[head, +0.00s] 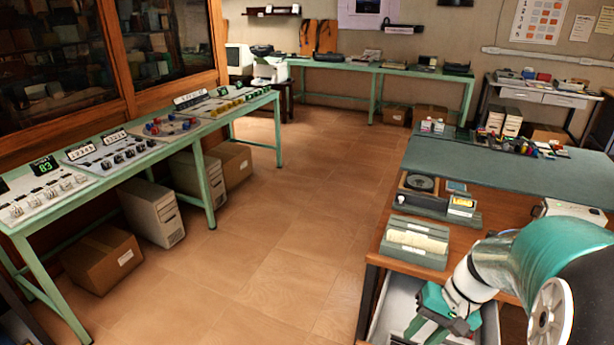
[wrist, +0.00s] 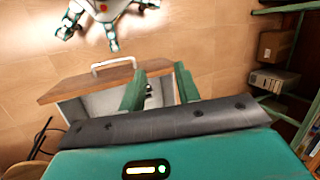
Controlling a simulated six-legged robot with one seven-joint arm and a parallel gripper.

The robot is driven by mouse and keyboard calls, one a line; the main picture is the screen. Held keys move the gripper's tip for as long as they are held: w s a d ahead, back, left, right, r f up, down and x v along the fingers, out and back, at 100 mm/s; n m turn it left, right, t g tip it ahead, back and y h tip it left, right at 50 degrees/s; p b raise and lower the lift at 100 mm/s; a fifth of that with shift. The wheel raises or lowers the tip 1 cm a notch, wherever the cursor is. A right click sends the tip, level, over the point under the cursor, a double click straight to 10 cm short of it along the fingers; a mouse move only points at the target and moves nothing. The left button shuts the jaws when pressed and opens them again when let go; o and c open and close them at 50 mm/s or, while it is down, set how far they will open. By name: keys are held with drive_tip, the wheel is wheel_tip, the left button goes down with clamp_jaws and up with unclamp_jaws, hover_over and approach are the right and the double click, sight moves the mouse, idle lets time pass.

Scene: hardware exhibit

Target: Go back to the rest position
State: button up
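My gripper (head: 445,328) is at the lower right of the head view, with my teal and white arm behind it. It is over or just in front of an open pale drawer (head: 388,312) under the wooden desk; the exact gap is unclear. In the wrist view my gripper (wrist: 160,88) shows two green fingers set well apart, with nothing clearly held between them. The drawer (wrist: 95,103) shows there below the fingers, with a wooden front and a white handle (wrist: 113,64).
The wooden desk (head: 372,262) carries a box of cards (head: 416,240), a tray with a dial and a teal mat (head: 520,180). A green bench (head: 130,178) with instrument panels stands at left, boxes and computer cases beneath. The tiled floor (head: 285,230) between is clear.

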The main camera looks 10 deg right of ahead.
drive_tip(key=s+a+r+n+t+h, duration=0.3)
drive_tip(key=a+r+n+t+h, duration=0.1)
drive_tip(key=a+r, duration=1)
drive_tip(key=shift+a+n+t+h, duration=0.2)
drive_tip(key=shift+n+t+h, duration=0.2)
drive_tip(key=shift+n+t, duration=0.3)
drive_tip(key=shift+d, duration=0.1)
